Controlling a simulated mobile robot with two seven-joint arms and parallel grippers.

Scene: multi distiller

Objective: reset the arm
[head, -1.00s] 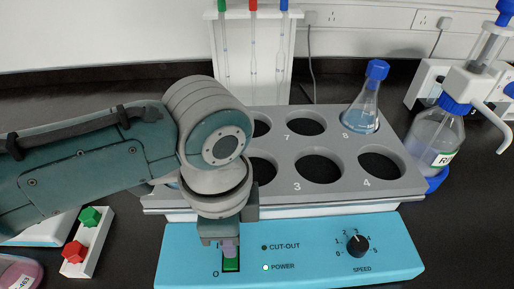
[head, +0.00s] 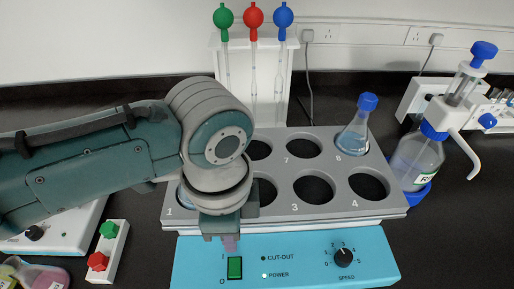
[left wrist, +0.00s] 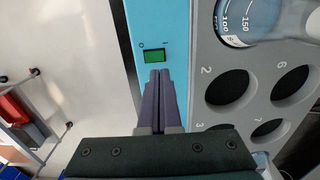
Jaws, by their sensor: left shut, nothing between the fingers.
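My left gripper (head: 230,243) is shut and empty, fingertips pointing down at the blue front panel (head: 310,255) of the distiller. Its purple fingers (left wrist: 160,95) also show closed together in the left wrist view, just short of the green power switch (left wrist: 154,56). In the head view the green switch (head: 235,267) lies just below the fingertips and is fully visible. The grey rack (head: 335,205) has numbered holes. A blue-capped flask (head: 354,130) stands in hole 8. A flask (left wrist: 250,18) beside the switch in the left wrist view is mostly hidden behind my arm in the head view.
A white stand with green, red and blue pipette bulbs (head: 253,15) is behind the rack. A dispenser bottle (head: 416,160) stands at right. A block with green and red knobs (head: 105,245) and a pink-liquid flask (head: 45,277) are at left. Dark table is clear at front right.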

